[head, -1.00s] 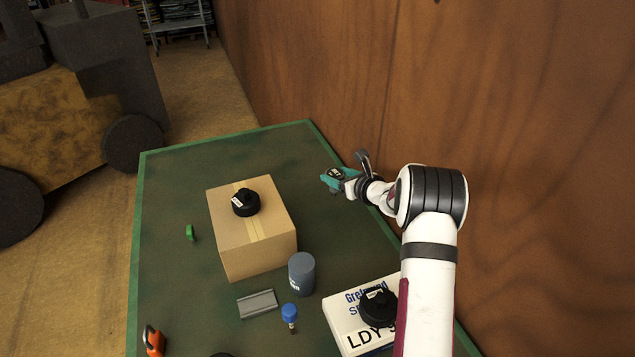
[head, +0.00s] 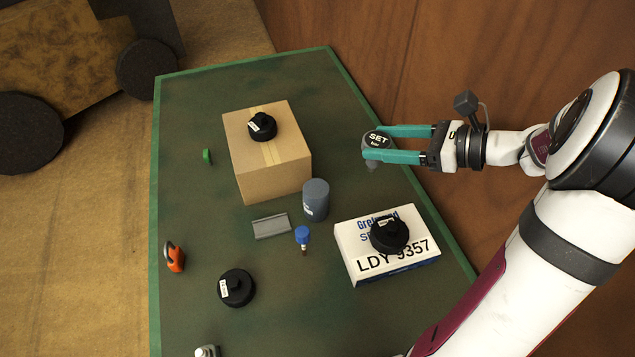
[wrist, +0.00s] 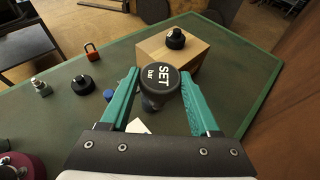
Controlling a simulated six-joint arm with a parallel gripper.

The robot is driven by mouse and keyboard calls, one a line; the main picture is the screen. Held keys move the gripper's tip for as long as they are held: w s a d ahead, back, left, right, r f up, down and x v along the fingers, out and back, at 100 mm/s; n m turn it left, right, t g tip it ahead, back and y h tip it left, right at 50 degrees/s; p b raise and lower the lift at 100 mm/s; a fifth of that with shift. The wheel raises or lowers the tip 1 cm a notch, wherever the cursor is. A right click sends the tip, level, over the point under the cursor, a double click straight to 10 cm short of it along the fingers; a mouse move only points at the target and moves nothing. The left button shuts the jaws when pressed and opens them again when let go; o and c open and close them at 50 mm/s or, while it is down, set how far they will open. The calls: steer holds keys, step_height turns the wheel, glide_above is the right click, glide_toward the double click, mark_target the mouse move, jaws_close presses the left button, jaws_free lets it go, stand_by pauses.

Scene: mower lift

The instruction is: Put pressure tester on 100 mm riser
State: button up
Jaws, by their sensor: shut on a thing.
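My gripper (head: 376,146) is shut on the pressure tester (head: 377,138), a dark grey piece with a round black top marked "SET bar". The tester (wrist: 158,80) sits between the teal fingertips in the wrist view, held above the right side of the table. Its lower part is partly hidden. No marking of 100 mm is readable, so I cannot tell which thing is the riser. Stepped black round pieces with small labels stand on the cardboard box (head: 262,127), on the white box (head: 389,234) and on the table (head: 237,288).
The cardboard box (head: 275,176) stands left of my gripper; the white box (head: 388,265) lies nearer. Between them are a grey cylinder (head: 315,200), a blue-capped piece (head: 303,238) and a grey block (head: 271,226). An orange padlock (head: 175,257) lies left. A wooden wall borders the right.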

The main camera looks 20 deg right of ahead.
steer(key=shift+w+a+f, duration=1.15)
steer(key=shift+a+f, duration=0.3)
steer(key=shift+f, duration=0.35)
steer(key=shift+w+a+f, duration=1.1)
steer(key=shift+a+f, duration=0.4)
steer(key=shift+f, duration=0.25)
steer(key=shift+w+a+f, duration=1.15)
steer(key=shift+a+f, duration=0.3)
steer(key=shift+f, duration=0.35)
steer(key=shift+f, duration=0.15)
steer(key=o, duration=1.4)
steer(key=shift+o, duration=0.2)
